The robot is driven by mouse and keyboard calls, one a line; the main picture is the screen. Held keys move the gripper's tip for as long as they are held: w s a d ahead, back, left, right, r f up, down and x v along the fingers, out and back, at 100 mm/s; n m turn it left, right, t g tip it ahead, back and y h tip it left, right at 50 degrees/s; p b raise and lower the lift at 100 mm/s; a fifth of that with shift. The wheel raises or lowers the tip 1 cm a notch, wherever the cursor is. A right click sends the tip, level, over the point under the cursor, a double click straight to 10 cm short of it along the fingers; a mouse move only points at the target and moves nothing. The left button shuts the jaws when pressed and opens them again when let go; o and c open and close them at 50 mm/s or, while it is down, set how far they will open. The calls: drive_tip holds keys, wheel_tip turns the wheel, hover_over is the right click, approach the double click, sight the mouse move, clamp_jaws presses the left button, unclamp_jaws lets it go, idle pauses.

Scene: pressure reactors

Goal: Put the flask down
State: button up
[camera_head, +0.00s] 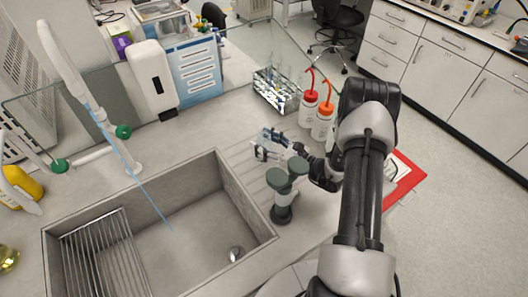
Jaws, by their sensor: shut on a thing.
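My gripper (266,146) is over the grooved drainboard to the right of the sink, partly behind a dark green twin-headed fitting (284,186). It is shut on a small, clear, bluish thing, which I take to be the flask. Its outline is hard to make out against the grey counter. I cannot tell whether its base touches the counter. My arm comes in from the lower right and hides part of the counter there.
The sink (190,215) has a wire rack (100,255) at its left. Behind my gripper stand a tube rack (270,92) and two wash bottles, one red-topped (308,108) and one orange-topped (322,124). A red-edged sheet (409,180) lies at the right. Yellow-liquid glassware (8,259) shows far left.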

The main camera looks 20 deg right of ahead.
drive_tip(key=shift+f+b, duration=0.6)
drive_tip(key=shift+f, duration=1.45)
drive_tip(key=shift+f, duration=0.2)
drive_tip(key=o, duration=1.1)
drive_tip(key=shift+r, duration=0.25)
drive_tip(key=p+v, duration=0.1)
drive_tip(key=v, duration=1.1)
drive_tip(key=shift+f+p, duration=0.1)
drive_tip(key=shift+p, duration=0.3)
